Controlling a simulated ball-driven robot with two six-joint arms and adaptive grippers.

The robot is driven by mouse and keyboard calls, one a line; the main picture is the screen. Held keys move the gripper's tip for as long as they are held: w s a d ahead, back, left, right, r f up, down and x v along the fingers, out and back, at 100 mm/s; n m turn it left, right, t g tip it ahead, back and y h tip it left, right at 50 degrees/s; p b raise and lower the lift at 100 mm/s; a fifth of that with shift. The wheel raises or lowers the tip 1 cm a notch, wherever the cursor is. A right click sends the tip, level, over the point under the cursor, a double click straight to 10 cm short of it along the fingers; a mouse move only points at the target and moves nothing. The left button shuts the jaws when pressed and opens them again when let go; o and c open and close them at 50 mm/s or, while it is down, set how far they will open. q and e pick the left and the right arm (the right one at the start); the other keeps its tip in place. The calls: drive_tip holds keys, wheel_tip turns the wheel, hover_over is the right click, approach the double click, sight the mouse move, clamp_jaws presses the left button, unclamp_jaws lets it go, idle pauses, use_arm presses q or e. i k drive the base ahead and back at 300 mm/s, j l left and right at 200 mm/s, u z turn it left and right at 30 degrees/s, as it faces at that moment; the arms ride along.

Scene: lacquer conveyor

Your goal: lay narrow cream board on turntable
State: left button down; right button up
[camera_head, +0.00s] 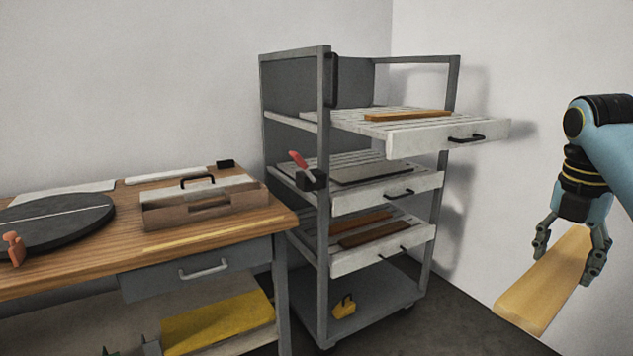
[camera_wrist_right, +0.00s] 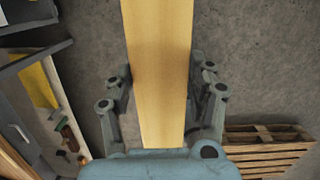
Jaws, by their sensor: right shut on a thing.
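The narrow cream board (camera_head: 540,290) is a long, pale yellow wooden piece at the right of the head view. My right gripper (camera_head: 569,258) is shut on its edges, with a finger on each side, and holds it in the air right of the rack. In the right wrist view the board (camera_wrist_right: 158,70) runs between the fingers of the gripper (camera_wrist_right: 162,105) and past the top edge. The turntable (camera_head: 45,222) is a dark round disc with a pale line across it, on the workbench at the far left, cut by the picture edge. My left gripper is not in view.
A grey rack (camera_head: 323,200) with pulled-out drawers stands between the board and the workbench (camera_head: 230,234). Its top drawer (camera_head: 430,138) juts right and holds a brown board. A wooden toolbox (camera_head: 205,210) and an orange clamp-like thing (camera_head: 14,248) flank the turntable. A pallet (camera_wrist_right: 265,150) lies on the floor.

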sight(44, 216)
drive_tip(key=j+u, duration=0.1)
drive_tip(key=u, duration=0.3)
drive_tip(key=j+u, duration=0.1)
drive_tip(key=u, duration=0.25)
drive_tip(key=i+j+u, duration=0.1)
drive_tip(key=u, duration=0.3)
drive_tip(key=j+u, duration=0.1)
drive_tip(key=u, duration=0.3)
